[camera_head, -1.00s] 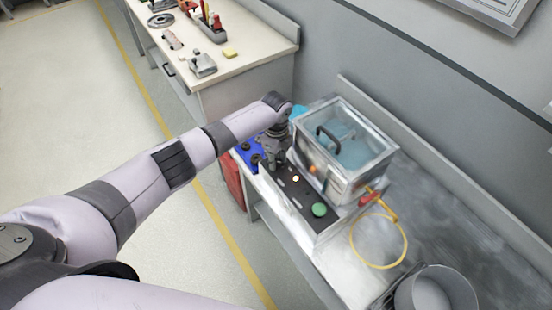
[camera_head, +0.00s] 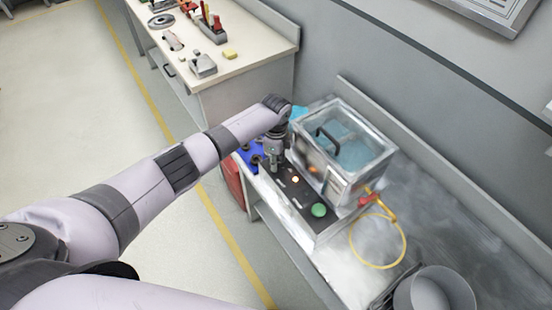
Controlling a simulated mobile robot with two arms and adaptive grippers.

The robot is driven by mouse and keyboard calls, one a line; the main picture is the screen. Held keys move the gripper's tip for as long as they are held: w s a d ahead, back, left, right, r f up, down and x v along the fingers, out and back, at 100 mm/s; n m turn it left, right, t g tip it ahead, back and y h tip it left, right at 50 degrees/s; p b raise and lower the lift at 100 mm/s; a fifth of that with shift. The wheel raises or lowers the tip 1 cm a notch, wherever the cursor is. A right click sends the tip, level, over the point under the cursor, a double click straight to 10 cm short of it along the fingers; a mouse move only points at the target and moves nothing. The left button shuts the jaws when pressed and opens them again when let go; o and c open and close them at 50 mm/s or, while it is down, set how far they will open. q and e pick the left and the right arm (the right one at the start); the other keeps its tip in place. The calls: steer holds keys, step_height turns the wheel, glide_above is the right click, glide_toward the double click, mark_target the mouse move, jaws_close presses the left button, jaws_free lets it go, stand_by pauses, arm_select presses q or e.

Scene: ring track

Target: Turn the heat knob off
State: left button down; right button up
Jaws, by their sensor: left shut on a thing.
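A dark control panel (camera_head: 303,200) sits on the bench in front of a metal-framed tank. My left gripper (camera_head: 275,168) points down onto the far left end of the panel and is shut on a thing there. The gripper hides that thing, so I cannot see the heat knob itself or which way it points. My right gripper is not in view.
The tank (camera_head: 345,150) with a clear lid and black handle stands just right of the panel. A yellow hose (camera_head: 378,267) loops on the metal bench. A grey bucket (camera_head: 436,290) stands at the lower right. A white tool bench (camera_head: 240,65) stands behind.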

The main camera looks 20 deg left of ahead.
arm_select(q)
steer(key=n+p, duration=0.2)
steer(key=n, duration=0.4)
steer(key=shift+r+n, duration=0.1)
steer(key=shift+n, duration=0.2)
steer(key=n+p, duration=0.1)
steer(key=n, duration=0.3)
steer(key=shift+n, duration=0.3)
steer(key=c, duration=1.3)
jaws_free()
steer(key=shift+s, duration=0.1)
step_height(320, 180, up, 12)
